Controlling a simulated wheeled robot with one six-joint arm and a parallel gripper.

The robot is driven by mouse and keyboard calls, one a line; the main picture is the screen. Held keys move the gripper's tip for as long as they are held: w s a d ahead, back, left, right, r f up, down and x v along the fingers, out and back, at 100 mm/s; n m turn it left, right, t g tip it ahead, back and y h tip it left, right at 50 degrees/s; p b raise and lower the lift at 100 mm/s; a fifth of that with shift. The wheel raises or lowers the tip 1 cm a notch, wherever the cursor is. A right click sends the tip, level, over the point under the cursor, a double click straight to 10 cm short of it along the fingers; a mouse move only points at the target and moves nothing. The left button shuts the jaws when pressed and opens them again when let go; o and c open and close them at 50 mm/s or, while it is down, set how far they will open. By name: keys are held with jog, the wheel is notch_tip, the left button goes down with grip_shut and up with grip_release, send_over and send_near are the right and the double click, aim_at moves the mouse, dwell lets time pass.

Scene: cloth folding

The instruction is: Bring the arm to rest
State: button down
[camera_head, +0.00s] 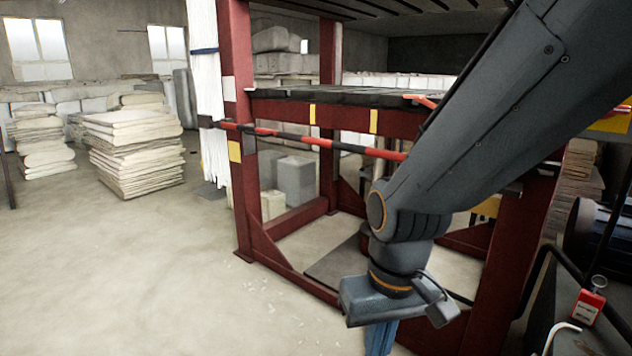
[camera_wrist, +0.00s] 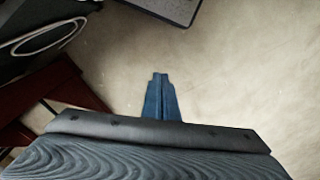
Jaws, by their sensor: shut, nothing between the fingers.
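My arm reaches in from the upper right in the head view and bends down at its elbow. My gripper (camera_head: 380,338) points down at the bottom edge of that view, its tips cut off by the frame. In the wrist view the blue fingers of my gripper (camera_wrist: 160,76) lie together, shut, with nothing between them. Bare pale floor shows beyond the fingertips. No cloth is in my gripper.
A red steel frame (camera_head: 242,130) with a dark shelf stands right behind my arm. A red and black bar (camera_head: 310,138) crosses it. Stacks of folded cloth (camera_head: 135,150) stand at the left. The floor (camera_head: 150,270) at the lower left is clear.

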jog(key=s+d+r+m+p, duration=0.2)
jog(key=d+r+p, duration=0.8)
jog(key=p, duration=0.3)
jog(key=shift+s+r+m+h+p, duration=0.15)
jog(key=shift+r+m+h+p, duration=0.2)
jog(key=shift+r, duration=0.5)
